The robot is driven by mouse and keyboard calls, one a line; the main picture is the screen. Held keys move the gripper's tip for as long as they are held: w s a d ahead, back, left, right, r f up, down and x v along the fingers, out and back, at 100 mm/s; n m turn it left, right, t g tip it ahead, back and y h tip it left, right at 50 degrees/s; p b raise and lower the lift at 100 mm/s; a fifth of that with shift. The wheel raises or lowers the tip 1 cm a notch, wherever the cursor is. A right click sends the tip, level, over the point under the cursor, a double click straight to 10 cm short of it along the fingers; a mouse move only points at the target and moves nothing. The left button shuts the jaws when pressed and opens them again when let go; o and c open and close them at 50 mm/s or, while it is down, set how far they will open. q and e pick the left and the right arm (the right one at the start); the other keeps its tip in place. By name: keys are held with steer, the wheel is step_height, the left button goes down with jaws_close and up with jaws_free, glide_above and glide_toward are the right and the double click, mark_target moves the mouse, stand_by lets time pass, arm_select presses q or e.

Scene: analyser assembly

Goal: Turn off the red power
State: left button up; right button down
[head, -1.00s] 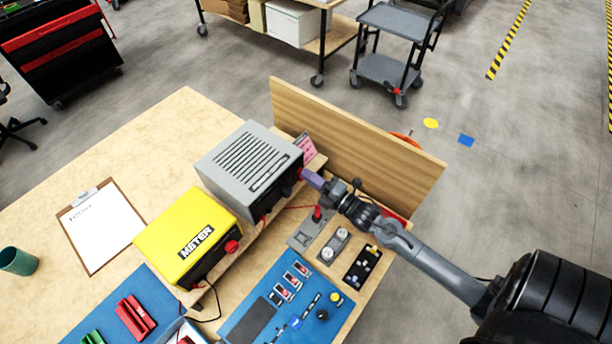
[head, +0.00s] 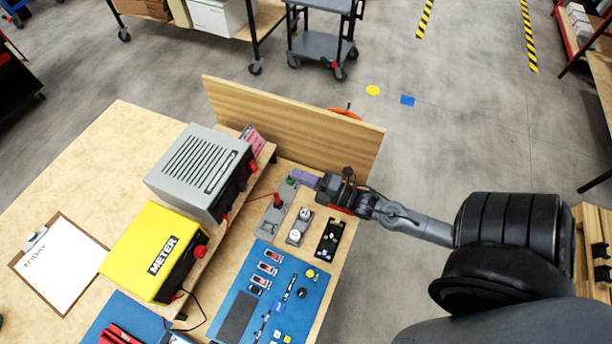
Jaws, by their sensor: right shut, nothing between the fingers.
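A small grey plate (head: 269,220) on the bench carries a red upright lever (head: 278,201) and, at its far end, a green part (head: 291,181). My right gripper (head: 299,176), with purple fingers, is shut and empty. Its tips appear right beside the green part and beyond the red lever; I cannot tell if they touch anything. A grey vented box (head: 195,168) stands to the left, with a red knob (head: 253,166) on its front. My left gripper is not in view.
A yellow meter (head: 152,254) stands near the grey box. Two round sockets (head: 300,226), a black block (head: 329,238) and a blue panel (head: 283,262) lie in front. A wooden board (head: 300,130) closes the back. A clipboard (head: 60,262) lies left.

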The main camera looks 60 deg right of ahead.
steer(key=shift+s+d+r, duration=0.1)
steer(key=shift+s+r, duration=0.1)
steer(key=shift+s, duration=0.4)
